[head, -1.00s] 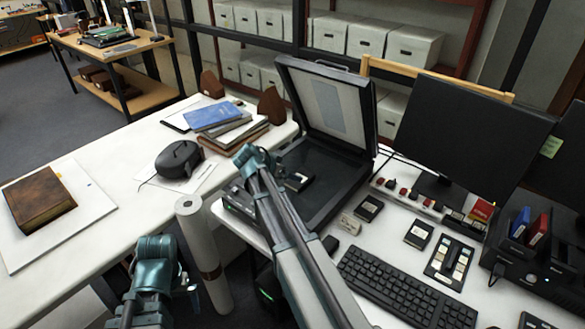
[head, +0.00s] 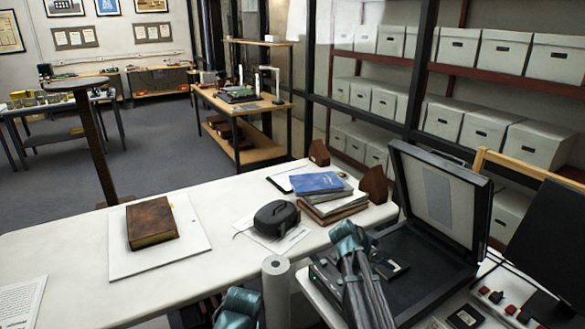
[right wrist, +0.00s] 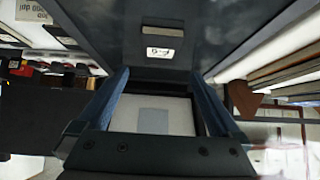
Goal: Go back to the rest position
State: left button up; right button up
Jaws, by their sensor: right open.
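My right arm reaches over the flatbed scanner (head: 400,285), its teal wrist over the scanner's left part in the head view. In the right wrist view my right gripper (right wrist: 160,75) is open, with nothing between its fingers. A small dark cartridge with a pale label (head: 390,268) lies on the scanner bed; it also shows in the right wrist view (right wrist: 160,53), apart from the fingers. The scanner lid (head: 440,200) stands raised. Of my left arm only a teal link shows at the bottom edge; its gripper is out of view.
On the white table (head: 70,255) lie a brown book (head: 151,222) on a white board, a black rounded device (head: 276,218) and a stack of books (head: 325,195). A white paper roll (head: 276,290) stands upright beside the table. Shelves of archival boxes (head: 500,52) line the back.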

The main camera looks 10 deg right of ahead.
jog(key=b+x, duration=0.6)
jog(key=x, duration=0.4)
jog(key=shift+a+f, duration=0.1)
jog(key=shift+a, duration=0.05)
jog(key=shift+r, duration=0.2)
